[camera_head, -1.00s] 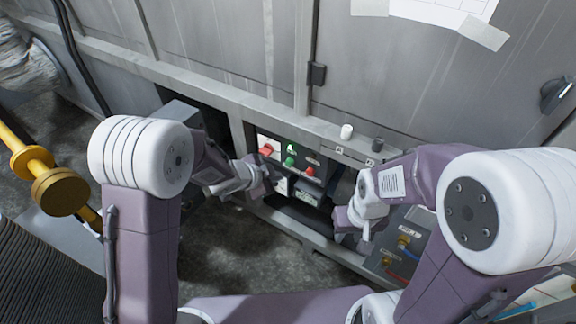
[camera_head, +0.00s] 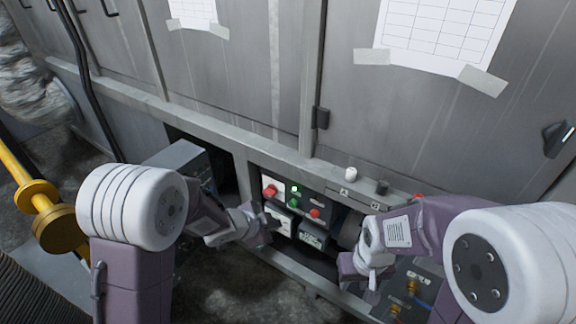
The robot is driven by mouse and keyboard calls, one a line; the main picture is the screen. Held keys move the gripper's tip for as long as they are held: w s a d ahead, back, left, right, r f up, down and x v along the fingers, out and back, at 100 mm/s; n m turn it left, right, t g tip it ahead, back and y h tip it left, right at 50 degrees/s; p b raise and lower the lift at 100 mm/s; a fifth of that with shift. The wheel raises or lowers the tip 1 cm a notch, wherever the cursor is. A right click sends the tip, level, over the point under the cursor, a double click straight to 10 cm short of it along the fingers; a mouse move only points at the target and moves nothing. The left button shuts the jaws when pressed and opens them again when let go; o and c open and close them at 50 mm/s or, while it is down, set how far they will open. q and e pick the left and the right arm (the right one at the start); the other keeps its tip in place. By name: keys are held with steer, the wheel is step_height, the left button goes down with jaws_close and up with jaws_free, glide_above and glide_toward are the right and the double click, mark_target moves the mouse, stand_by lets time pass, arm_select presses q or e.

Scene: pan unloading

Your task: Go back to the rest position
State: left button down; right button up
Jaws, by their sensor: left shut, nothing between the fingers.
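My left gripper (camera_head: 262,238) is in front of the control panel's lower left part, shut and empty. My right gripper (camera_head: 350,274) is to the right of the panel, low in front of the cabinet; its fingers are too small and turned away to tell whether they are open. The control panel (camera_head: 322,203) has a red switch (camera_head: 270,191), a lit green lamp (camera_head: 295,188), a green button (camera_head: 294,203) and a red button (camera_head: 315,213). Both grippers look apart from the buttons.
A grey metal cabinet (camera_head: 230,85) fills the back, with taped paper sheets (camera_head: 440,35). A white knob (camera_head: 351,174) and a dark knob (camera_head: 382,187) stand on its ledge. A yellow pipe (camera_head: 38,197) is at the left. Open floor (camera_head: 225,290) lies in front.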

arm_select(q)
steer(key=w+a+r+n+t, duration=0.2)
steer(key=a+r, duration=0.2)
steer(key=r, duration=0.1)
steer(key=s+a+n+y, duration=0.4)
steer(key=a+n+y, duration=0.15)
steer(key=a, duration=0.45)
steer(key=s+a+f+n+g, duration=0.1)
steer(key=s+f+n+g, duration=0.25)
steer(key=s, duration=0.45)
steer(key=s+a+f+n+g, duration=0.15)
steer(key=s+n+g, duration=0.3)
steer(key=s, duration=0.45)
step_height(320, 180, up, 35)
steer(key=p, duration=3.5)
steer(key=shift+w+r+t+p, duration=0.15)
steer(key=shift+w+t+p, duration=0.15)
steer(key=shift+w+p, duration=0.1)
steer(key=shift+n, duration=0.25)
